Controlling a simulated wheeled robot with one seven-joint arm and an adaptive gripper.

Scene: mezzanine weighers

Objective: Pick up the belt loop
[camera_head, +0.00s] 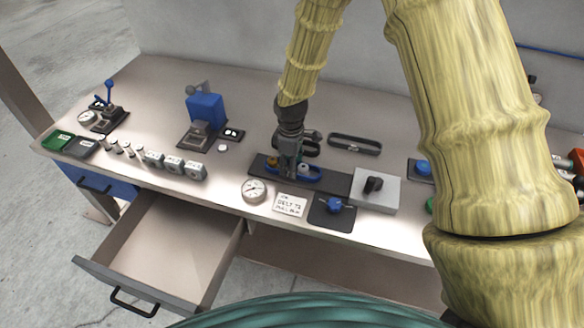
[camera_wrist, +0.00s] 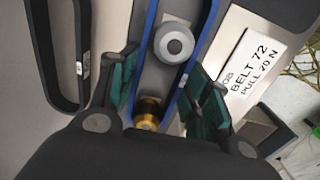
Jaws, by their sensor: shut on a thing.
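A belt loop with a blue face (camera_wrist: 209,35) runs around a grey roller (camera_wrist: 174,43) and a brass roller (camera_wrist: 148,113) in the wrist view. In the head view the loop's blue right end (camera_head: 317,174) shows on a dark plate (camera_head: 334,181). My gripper (camera_head: 289,168) is down at this plate. Its green finger pads stand on either side of the loop, and it is shut on the loop (camera_wrist: 165,88). The gripper hides part of the loop in the head view.
A dark loop (camera_head: 354,145) lies behind on the bench; another (camera_wrist: 82,65) is left of my fingers. An open drawer (camera_head: 165,249) juts out at front left.

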